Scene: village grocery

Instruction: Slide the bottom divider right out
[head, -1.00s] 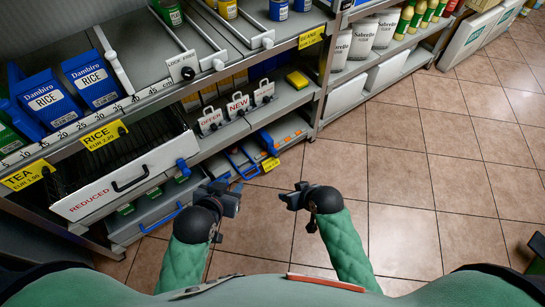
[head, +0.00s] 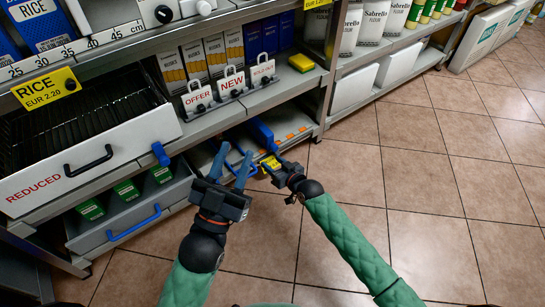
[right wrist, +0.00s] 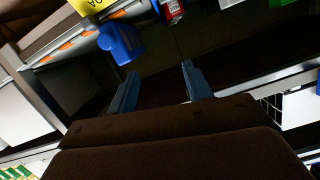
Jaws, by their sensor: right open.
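On the bottom shelf (head: 292,130), a blue upright piece (head: 262,134) stands behind the front edge; I cannot tell whether it is the divider. The right wrist view shows a blue piece (right wrist: 121,42) beyond the fingers, with a red can (right wrist: 173,10) near it. My right gripper (head: 266,168) is at the shelf's front edge, by a yellow tag; in its wrist view the two fingers (right wrist: 160,88) are apart with nothing between them. My left gripper (head: 234,166) is open and empty, just left of the right one, in front of the shelf. The fingers partly hide the shelf's front edge.
A white REDUCED drawer (head: 85,165) and a lower grey drawer with a blue handle (head: 133,222) stand at the left. Above are OFFER and NEW signs (head: 231,84) and a yellow sponge-like block (head: 301,63). The tiled floor (head: 400,180) at right is clear.

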